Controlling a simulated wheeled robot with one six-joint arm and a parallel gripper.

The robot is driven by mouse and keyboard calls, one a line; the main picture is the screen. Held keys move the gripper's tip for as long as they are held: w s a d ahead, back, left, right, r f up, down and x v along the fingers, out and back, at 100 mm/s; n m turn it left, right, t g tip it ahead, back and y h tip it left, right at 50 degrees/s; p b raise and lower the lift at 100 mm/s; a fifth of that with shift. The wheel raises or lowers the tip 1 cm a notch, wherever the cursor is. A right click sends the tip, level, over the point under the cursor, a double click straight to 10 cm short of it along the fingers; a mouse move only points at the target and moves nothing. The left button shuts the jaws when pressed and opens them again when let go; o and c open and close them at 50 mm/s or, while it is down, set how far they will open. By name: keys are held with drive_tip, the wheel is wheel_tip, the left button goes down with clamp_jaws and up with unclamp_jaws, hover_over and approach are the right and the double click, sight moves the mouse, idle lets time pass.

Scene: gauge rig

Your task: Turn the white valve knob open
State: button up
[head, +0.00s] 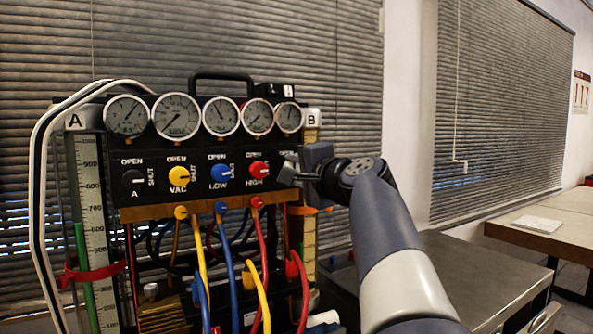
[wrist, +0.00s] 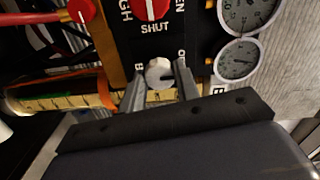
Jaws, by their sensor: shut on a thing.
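The white valve knob (wrist: 159,73) shows in the wrist view at the right end of the gauge panel, by the letter B. My gripper (wrist: 160,82) has one finger on each side of it and is shut on it. In the head view my gripper (head: 285,172) reaches the panel's right end from the right and hides the white knob. The knob's pointer direction cannot be told.
The panel also carries a black knob (head: 133,178), a yellow knob (head: 179,176), a blue knob (head: 220,173) and a red knob (head: 259,170). Several round gauges (head: 176,116) sit above. Coloured hoses (head: 226,252) hang below. A grey table (head: 485,275) stands at right.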

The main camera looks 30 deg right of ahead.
drive_tip(key=o, duration=1)
drive_tip(key=shift+c, duration=0.2)
drive_tip(key=shift+s, duration=0.15)
drive_tip(key=s, duration=1)
drive_tip(key=shift+s+d+b, duration=0.2)
drive_tip(key=shift+s+b, duration=0.1)
drive_tip(key=shift+b, duration=0.15)
drive_tip(key=shift+w, duration=0.1)
drive_tip(key=w, duration=0.5)
drive_tip(key=w+p, duration=0.1)
drive_tip(key=w, duration=0.4)
drive_tip(key=shift+w+a, duration=0.2)
drive_tip(key=shift+w, duration=0.2)
drive_tip(key=shift+s, duration=0.15)
